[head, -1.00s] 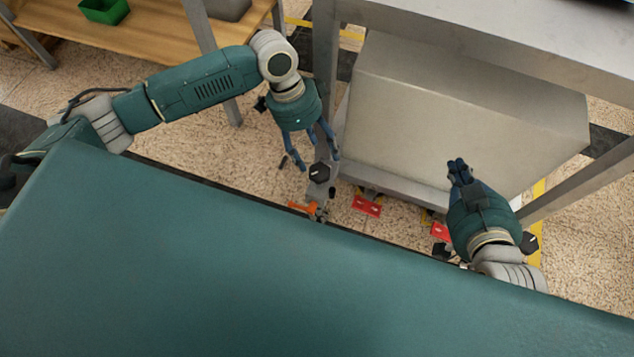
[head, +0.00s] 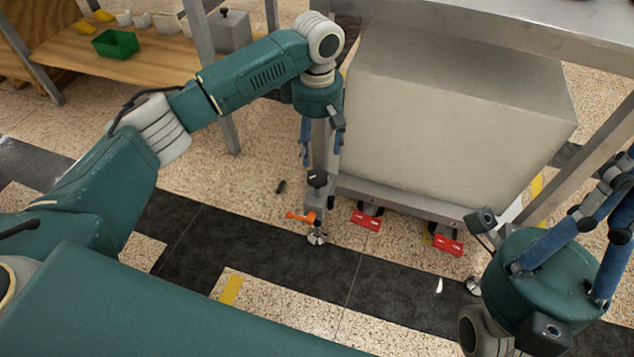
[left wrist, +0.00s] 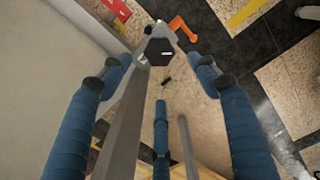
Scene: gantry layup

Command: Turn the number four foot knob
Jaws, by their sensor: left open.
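A black hexagonal knob (head: 318,179) sits on the foot bracket low on the near-left leg of the steel frame. It also shows in the left wrist view (left wrist: 158,51), with a small pale mark on its top; I cannot read a number. My left gripper (head: 322,152) points down above the knob, with its blue fingers spread. In the left wrist view the open fingers (left wrist: 158,78) straddle the line to the knob and hold nothing. An orange lever (head: 301,217) sticks out below the knob. My right gripper (head: 590,225) is at the lower right, partly cut off by the edge.
A large pale box (head: 450,110) stands inside the frame, right beside the leg. Red pedal-like parts (head: 366,220) sit along its lower edge. A wooden bench (head: 75,62) with a green bin (head: 115,43) is at upper left. The floor in front is mostly clear.

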